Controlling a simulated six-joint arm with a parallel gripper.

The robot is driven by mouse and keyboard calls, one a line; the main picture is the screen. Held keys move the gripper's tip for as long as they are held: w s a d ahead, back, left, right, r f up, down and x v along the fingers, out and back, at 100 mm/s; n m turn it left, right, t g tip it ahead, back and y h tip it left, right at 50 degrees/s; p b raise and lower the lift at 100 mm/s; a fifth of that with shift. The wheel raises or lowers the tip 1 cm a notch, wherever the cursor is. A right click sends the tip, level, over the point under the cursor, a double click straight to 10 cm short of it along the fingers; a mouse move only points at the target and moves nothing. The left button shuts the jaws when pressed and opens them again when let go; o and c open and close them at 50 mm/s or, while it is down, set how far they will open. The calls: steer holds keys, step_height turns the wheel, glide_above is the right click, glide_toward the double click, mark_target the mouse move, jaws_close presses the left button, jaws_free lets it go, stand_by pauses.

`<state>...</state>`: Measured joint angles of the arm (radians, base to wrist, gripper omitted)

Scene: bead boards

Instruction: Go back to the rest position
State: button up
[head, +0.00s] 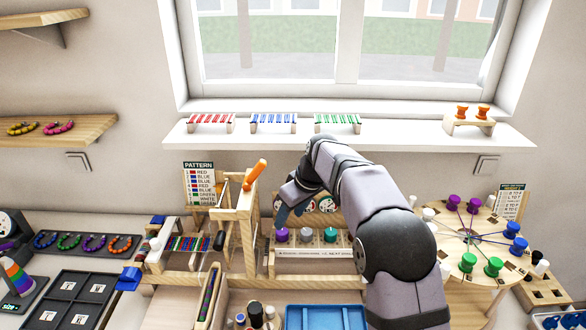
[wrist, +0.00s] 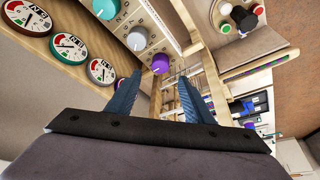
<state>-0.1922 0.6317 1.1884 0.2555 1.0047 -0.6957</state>
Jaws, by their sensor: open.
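My gripper (wrist: 158,97) is open in the wrist view, its two blue fingers apart with nothing between them. In the head view my arm reaches in from the lower right and bends over, and my gripper (head: 283,212) hangs above the wooden knob box (head: 318,262). The box's purple knob (head: 282,235), grey knob and green knob (head: 331,235) stand in a row on it. In the wrist view the purple knob (wrist: 160,63) shows beyond the fingertips, apart from them. Round gauges (wrist: 68,48) show at the upper left. Part of the gauge panel is hidden behind my arm.
A wooden loom frame (head: 237,225) with an orange handle stands left of the knob box. A round board (head: 475,243) with coloured spools is at the right. A blue tray (head: 327,309) lies in front. The window shelf (head: 400,132) runs behind, bearing small racks.

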steer(key=s+d+f+m+g+h, duration=0.1)
steer(key=s+d+f+m, duration=0.2)
steer(key=s, duration=0.8)
steer(key=s+d+f+m+g+h, duration=0.1)
steer(key=s+d+f+m, duration=0.2)
steer(key=s+d, duration=0.5)
steer(key=s+d+f+m+g+h, duration=0.1)
steer(key=s+d+f+m, duration=0.2)
steer(key=s, duration=1.2)
steer(key=shift+s+d+f, duration=0.3)
steer(key=shift+d+f, duration=0.4)
steer(key=shift+d, duration=0.55)
steer(key=shift+w, duration=0.1)
stand_by(1.8)
steer(key=w+a+r+n+t+y, duration=0.1)
steer(key=w+r+n, duration=0.2)
steer(key=w, duration=0.8)
steer(key=w+r+n+t+y+p, duration=0.1)
steer(key=w+r+n, duration=0.2)
steer(key=w, duration=0.9)
steer(key=w+a+r+n+t+y, duration=0.1)
steer(key=w+r+n, duration=0.2)
steer(key=w, duration=0.8)
steer(key=shift+w+a+r, duration=0.25)
steer(key=shift+a+r, duration=0.05)
steer(key=shift+r, duration=0.35)
